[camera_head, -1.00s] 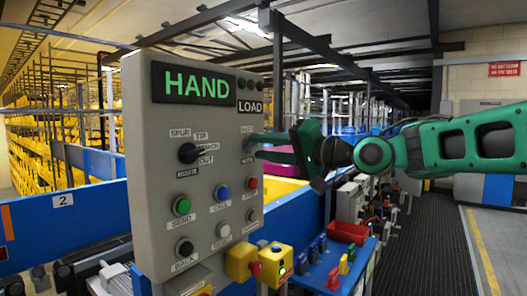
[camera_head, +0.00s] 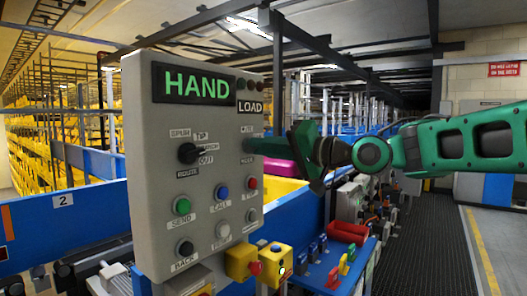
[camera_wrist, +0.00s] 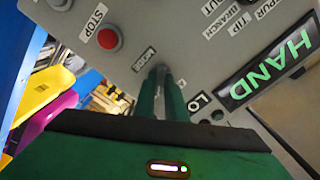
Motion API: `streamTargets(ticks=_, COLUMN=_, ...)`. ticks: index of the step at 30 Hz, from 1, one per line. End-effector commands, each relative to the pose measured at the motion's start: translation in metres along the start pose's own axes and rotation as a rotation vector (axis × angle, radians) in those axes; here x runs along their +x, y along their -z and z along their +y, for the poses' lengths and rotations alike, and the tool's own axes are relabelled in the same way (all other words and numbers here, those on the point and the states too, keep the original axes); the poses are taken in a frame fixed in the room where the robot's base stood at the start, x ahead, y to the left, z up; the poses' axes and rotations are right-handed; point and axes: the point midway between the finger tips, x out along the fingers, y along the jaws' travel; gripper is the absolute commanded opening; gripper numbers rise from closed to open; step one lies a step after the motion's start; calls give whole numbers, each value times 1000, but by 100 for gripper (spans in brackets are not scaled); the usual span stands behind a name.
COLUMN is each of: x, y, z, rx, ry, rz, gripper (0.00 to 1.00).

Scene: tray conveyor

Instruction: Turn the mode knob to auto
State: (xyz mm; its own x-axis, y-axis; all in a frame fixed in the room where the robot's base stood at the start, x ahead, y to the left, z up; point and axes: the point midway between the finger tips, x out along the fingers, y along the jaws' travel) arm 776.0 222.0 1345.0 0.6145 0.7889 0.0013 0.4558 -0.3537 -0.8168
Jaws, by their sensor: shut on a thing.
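The grey control panel (camera_head: 147,120) stands at the middle left, and its display (camera_head: 196,86) reads HAND in green. The display also shows at the right of the wrist view (camera_wrist: 270,68). My gripper (camera_head: 252,146) is at the panel's right side, between the AUTO label and the MODE label (camera_head: 247,160). In the wrist view my gripper's fingers (camera_wrist: 161,72) are close together and reach the panel beside the MODE label (camera_wrist: 144,60). The mode knob is between the fingers and hidden by them, so its pointing direction cannot be seen.
The black route knob (camera_head: 189,153) is left of the mode knob. A red stop button (camera_wrist: 109,38) and other push buttons sit below.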

Motion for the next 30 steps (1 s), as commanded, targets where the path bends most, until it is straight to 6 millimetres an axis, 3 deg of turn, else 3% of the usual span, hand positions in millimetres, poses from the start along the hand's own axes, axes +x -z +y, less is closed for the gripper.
streamTargets(ticks=30, x=0, y=-2, z=5, rx=-835, ry=-5, rz=-8, gripper=0)
